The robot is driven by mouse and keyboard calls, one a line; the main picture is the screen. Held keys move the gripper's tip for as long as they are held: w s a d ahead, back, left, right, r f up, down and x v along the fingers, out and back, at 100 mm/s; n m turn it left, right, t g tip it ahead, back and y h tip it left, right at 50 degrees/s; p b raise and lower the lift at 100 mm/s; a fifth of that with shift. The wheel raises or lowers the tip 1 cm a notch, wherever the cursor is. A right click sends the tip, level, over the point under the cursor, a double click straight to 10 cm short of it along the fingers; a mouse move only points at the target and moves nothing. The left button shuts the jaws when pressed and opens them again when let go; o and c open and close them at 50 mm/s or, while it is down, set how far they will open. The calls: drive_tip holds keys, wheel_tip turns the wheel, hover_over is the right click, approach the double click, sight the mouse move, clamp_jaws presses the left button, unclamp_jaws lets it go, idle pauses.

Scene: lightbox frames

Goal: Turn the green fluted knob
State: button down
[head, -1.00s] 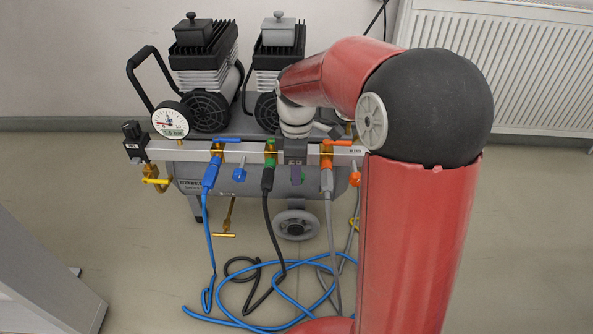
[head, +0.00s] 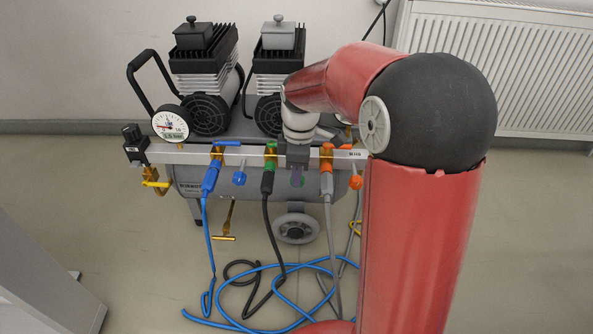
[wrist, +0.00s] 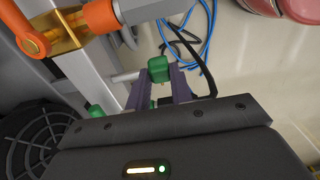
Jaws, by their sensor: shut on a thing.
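The green fluted knob (wrist: 158,68) shows in the wrist view between the two purple fingers of my gripper (wrist: 160,84). The fingers are shut on its sides, and its end sticks out past them. In the head view my gripper (head: 297,177) is in front of the silver rail (head: 346,154), between the green-banded and orange-banded hose outlets. The knob is hidden there by my gripper.
A blue knob (head: 239,173) and an orange knob (head: 355,182) sit on either side along the rail. A black hose (head: 269,215) hangs close left of my gripper, a grey hose (head: 331,230) close right. A round gauge (head: 170,124) is at the rail's left.

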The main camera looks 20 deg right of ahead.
drive_tip(key=shift+s+d+t+y, duration=0.1)
drive_tip(key=shift+d+t+y, duration=0.2)
drive_tip(key=shift+y, duration=0.6)
drive_tip(key=shift+d+f+t+y+b, duration=0.2)
drive_tip(key=shift+y+b, duration=0.2)
drive_tip(key=shift+y, duration=0.2)
drive_tip(key=shift+d+f+t+y+b, duration=0.1)
drive_tip(key=shift+d+t+y+b, duration=0.1)
drive_tip(key=shift+y+b, duration=0.3)
drive_tip(key=shift+s+d+t+y, duration=0.15)
drive_tip(key=shift+t+y, duration=0.15)
drive_tip(key=shift+y, duration=0.75)
drive_tip(key=shift+s+d+t+y, duration=0.15)
drive_tip(key=shift+t+y, duration=0.15)
drive_tip(key=shift+y, duration=0.75)
drive_tip(key=shift+w, duration=0.1)
drive_tip(key=c, duration=1.2)
unclamp_jaws()
drive_tip(key=shift+f, duration=0.1)
drive_tip(key=shift+c, duration=0.2)
drive_tip(key=p+v, duration=0.1)
drive_tip(key=v, duration=0.6)
drive_tip(key=shift+d+r, duration=0.25)
drive_tip(key=shift+d, duration=0.1)
